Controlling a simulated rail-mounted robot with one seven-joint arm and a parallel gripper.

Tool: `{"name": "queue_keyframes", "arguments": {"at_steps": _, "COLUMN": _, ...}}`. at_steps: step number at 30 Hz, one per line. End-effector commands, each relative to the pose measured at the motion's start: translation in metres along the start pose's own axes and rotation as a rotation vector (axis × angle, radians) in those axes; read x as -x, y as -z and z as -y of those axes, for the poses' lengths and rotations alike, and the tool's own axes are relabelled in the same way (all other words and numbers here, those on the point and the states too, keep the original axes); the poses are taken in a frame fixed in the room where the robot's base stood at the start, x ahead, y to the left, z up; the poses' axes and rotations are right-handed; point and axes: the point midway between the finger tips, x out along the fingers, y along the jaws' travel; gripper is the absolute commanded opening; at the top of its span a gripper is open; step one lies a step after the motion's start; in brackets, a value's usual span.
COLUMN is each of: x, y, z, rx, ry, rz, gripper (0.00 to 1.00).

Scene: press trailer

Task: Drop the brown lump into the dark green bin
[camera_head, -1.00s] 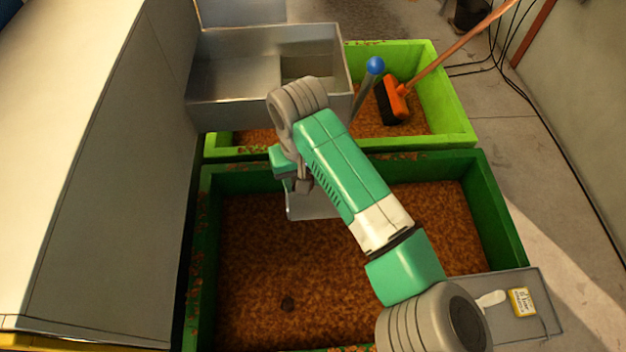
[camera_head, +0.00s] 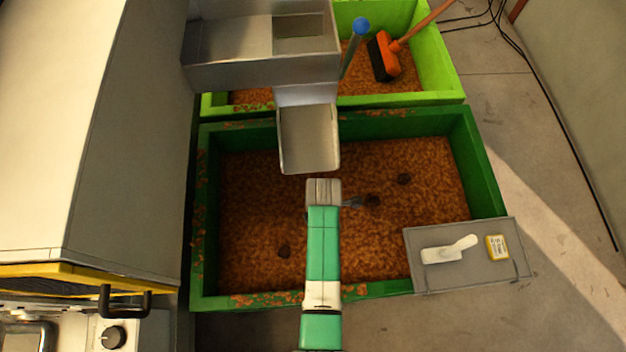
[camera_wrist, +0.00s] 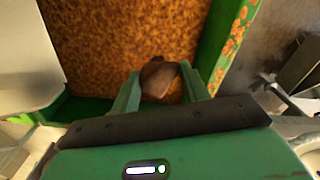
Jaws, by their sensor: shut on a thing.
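The dark green bin (camera_head: 488,175) stands in the middle of the head view, filled with brown crumbly material. My gripper (camera_head: 361,202) is over this bin, pointing right from the end of my arm. It is shut on the brown lump (camera_head: 373,200). In the wrist view the lump (camera_wrist: 158,80) sits between the two green fingers of my gripper (camera_wrist: 160,74), with the bin's brown fill behind it. The lump's height above the fill is hard to judge.
A metal chute (camera_head: 308,140) overhangs the bin's back edge. Behind is a light green bin (camera_head: 440,60) with an orange brush (camera_head: 384,58). A grey board (camera_head: 430,275) with a white scraper (camera_head: 449,249) and yellow box (camera_head: 497,247) covers the front right corner. Dark lumps (camera_head: 404,179) lie in the fill.

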Motion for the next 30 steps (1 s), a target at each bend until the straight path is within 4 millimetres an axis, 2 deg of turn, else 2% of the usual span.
{"name": "queue_keyframes", "arguments": {"at_steps": 4, "x": -0.008, "y": 0.0, "z": 0.01, "rx": 0.048, "ry": -0.002, "rz": 0.001, "gripper": 0.22}}
{"name": "queue_keyframes", "arguments": {"at_steps": 8, "x": -0.009, "y": 0.0, "z": 0.01, "rx": 0.052, "ry": -0.002, "rz": 0.001, "gripper": 0.22}}
{"name": "queue_keyframes", "arguments": {"at_steps": 13, "x": -0.022, "y": 0.0, "z": 0.01, "rx": 0.051, "ry": -0.002, "rz": 0.0, "gripper": 0.22}}
{"name": "queue_keyframes", "arguments": {"at_steps": 27, "x": -0.1, "y": 0.0, "z": 0.009, "rx": 0.05, "ry": -0.003, "rz": 0.0, "gripper": 0.22}}
{"name": "queue_keyframes", "arguments": {"at_steps": 30, "x": -0.108, "y": 0.0, "z": 0.009, "rx": 0.05, "ry": -0.003, "rz": 0.0, "gripper": 0.22}}
